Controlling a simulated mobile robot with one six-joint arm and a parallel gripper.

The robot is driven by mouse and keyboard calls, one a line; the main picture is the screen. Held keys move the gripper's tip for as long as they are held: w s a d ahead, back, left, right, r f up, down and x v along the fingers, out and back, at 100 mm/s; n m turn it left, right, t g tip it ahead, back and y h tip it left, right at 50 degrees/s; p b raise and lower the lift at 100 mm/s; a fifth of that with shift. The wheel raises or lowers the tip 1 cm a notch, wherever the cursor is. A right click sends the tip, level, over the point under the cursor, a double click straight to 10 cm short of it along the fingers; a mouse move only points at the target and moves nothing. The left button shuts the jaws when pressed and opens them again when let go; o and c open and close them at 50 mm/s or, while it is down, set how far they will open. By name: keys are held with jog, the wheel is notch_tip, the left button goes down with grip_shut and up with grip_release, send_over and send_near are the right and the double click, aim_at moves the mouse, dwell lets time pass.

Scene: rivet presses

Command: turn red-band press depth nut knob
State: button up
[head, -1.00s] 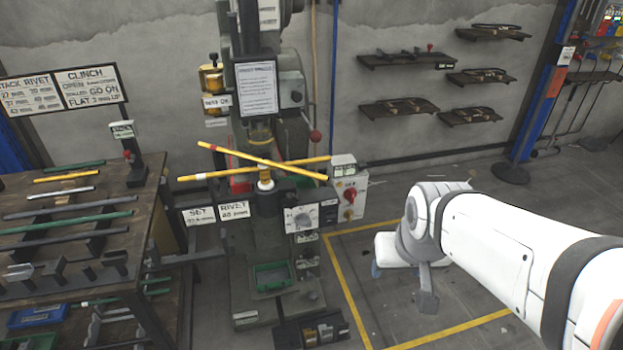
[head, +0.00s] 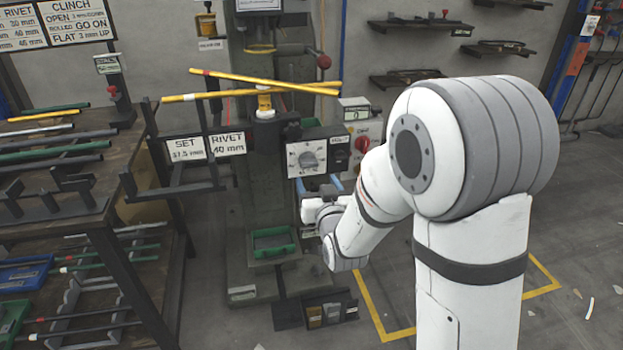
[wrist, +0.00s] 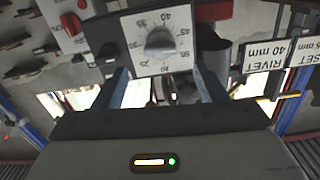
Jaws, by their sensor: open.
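The depth nut knob (head: 308,159) is a round grey knob on a white dial plate, on the front of the press (head: 258,195). In the wrist view the knob (wrist: 161,43) sits at upper centre, ringed by scale numbers. My gripper (head: 320,184) is open and empty, just below the dial in the head view. In the wrist view its two fingers (wrist: 160,76) point toward the dial, apart, with the knob beyond and between their line. They do not appear to touch it. I cannot make out a red band on the press for certain.
Signs (head: 205,147) reading SET 37.5 mm and RIVET 40 mm hang left of the dial. A red switch (head: 362,143) sits to its right. Crossed yellow bars (head: 265,83) lie above. A rack table (head: 95,210) with rods stands left.

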aim_at(310, 166)
jog(key=x, duration=0.7)
jog(key=shift+w+a+r+b, duration=0.1)
jog(key=shift+w+b, duration=0.2)
jog(key=shift+w, duration=0.1)
jog(key=shift+c, duration=0.2)
jog(key=c, duration=0.9)
jog(key=shift+c, duration=0.2)
jog(key=shift+n+b, duration=0.3)
jog(key=shift+b, duration=0.05)
